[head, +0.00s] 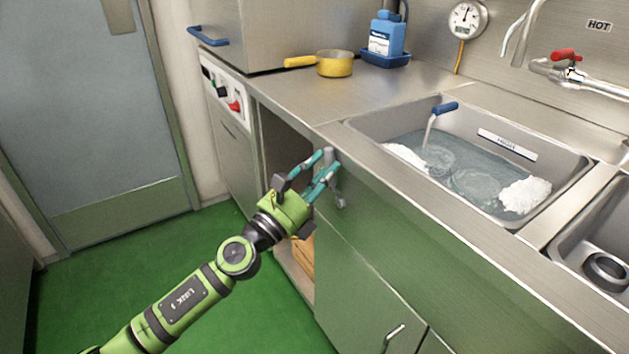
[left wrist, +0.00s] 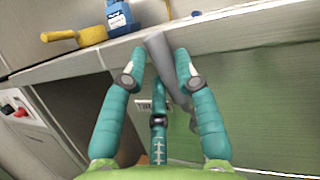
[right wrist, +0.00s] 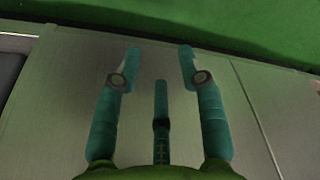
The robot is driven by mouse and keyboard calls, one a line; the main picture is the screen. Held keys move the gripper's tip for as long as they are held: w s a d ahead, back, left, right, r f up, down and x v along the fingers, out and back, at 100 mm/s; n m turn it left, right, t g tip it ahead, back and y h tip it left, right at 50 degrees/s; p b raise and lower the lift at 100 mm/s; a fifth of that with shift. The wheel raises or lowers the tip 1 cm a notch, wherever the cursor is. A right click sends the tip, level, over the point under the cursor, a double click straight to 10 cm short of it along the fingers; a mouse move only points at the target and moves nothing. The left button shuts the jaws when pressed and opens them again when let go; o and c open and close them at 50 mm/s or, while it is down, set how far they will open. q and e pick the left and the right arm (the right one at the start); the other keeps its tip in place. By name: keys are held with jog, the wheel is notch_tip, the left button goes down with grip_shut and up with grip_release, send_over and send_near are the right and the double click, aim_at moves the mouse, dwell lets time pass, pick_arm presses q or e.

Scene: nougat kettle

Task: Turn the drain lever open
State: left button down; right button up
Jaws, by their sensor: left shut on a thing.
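The drain lever (head: 341,190) is a grey bar on the cabinet front, just under the counter edge by the sink (head: 372,124). My left gripper (head: 326,164) is shut on it with its teal fingers. In the left wrist view the grey lever (left wrist: 157,46) runs tilted between the fingers (left wrist: 160,62); its lower part is partly hidden. The sink holds water with white foam at two corners and plates under the surface. My right gripper (right wrist: 160,52) is open and empty, in front of a plain grey-green panel in the right wrist view; the head view does not show it.
An open cabinet bay (head: 283,150) lies left of the lever. A yellow pan (head: 335,64) and a blue bottle (head: 386,38) in a blue tray stand on the counter. A blue-handled tool (head: 445,108) leans in the sink. The green floor (head: 175,275) is clear.

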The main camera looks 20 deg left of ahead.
pick_arm(q)
jog(key=shift+s+d+m+h+b, duration=0.35)
jog(key=shift+m+h+b, duration=0.2)
jog(key=shift+m, duration=0.25)
jog(key=shift+s+d+r+m+h+b, duration=0.25)
jog(key=shift+d+m+h+b, duration=0.2)
jog(key=shift+m, duration=0.45)
pick_arm(e)
jog(key=shift+w+a+r, duration=0.1)
jog(key=shift+w+r, duration=0.1)
jog(key=shift+r, duration=0.7)
jog(key=shift+w+a+r, duration=0.1)
jog(key=shift+w+r, duration=0.05)
jog(key=shift+r, duration=0.75)
pick_arm(q)
jog(key=c, duration=0.9)
grip_release()
jog(key=shift+f, duration=0.15)
jog(key=shift+s+a+f, duration=0.2)
jog(key=shift+s, duration=0.25)
jog(key=v, duration=1.1)
jog(key=shift+a+r, duration=0.1)
jog(key=shift+r, duration=0.1)
